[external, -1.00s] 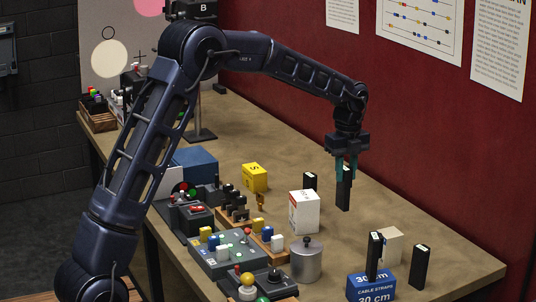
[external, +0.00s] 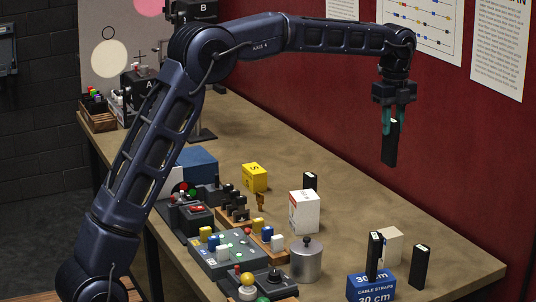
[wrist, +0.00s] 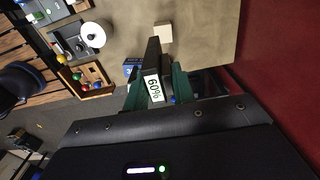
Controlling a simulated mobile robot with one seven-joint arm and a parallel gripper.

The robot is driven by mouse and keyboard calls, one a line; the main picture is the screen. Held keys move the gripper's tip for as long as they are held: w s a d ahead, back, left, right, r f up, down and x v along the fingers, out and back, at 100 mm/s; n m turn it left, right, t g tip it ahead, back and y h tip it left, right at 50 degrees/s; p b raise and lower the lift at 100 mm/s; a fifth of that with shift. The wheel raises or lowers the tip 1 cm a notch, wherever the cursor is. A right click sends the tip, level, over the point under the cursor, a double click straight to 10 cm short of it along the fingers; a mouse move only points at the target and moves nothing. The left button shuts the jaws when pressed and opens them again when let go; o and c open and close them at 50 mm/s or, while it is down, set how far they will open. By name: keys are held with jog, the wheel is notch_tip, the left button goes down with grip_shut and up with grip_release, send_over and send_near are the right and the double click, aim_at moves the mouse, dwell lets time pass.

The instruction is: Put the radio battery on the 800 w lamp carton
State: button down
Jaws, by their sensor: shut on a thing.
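My gripper (external: 392,122) is shut on a black upright battery (external: 390,148) and holds it high above the right part of the table. In the wrist view the battery (wrist: 153,72) sits between the teal fingers, and its white label reads 60%. A white carton with a red mark (external: 304,212) stands mid-table, left of and below my gripper; its print is too small to read. A plain beige block or carton (external: 391,246) stands nearer the front right. I cannot tell from print which is the lamp carton. Other similar black batteries stand at the back (external: 310,181) and far right (external: 420,267).
Another black battery (external: 375,256) appears to stand on the blue cable straps box (external: 371,287). A metal cylinder (external: 306,261), a button panel (external: 228,250) and a yellow block (external: 254,177) occupy the left. The red wall is close behind; the table's back right is clear.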

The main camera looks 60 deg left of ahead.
notch_tip(320, 180, down, 18)
jog(key=d, duration=0.2)
jog(key=shift+w+d+f, duration=0.15)
jog(key=shift+w+f, duration=0.05)
jog(key=shift+w, duration=0.1)
dwell(0.4)
jog(key=shift+f, duration=0.2)
jog(key=c, duration=1.2)
grip_release()
jog(key=shift+o, duration=0.2)
jog(key=shift+r, duration=0.1)
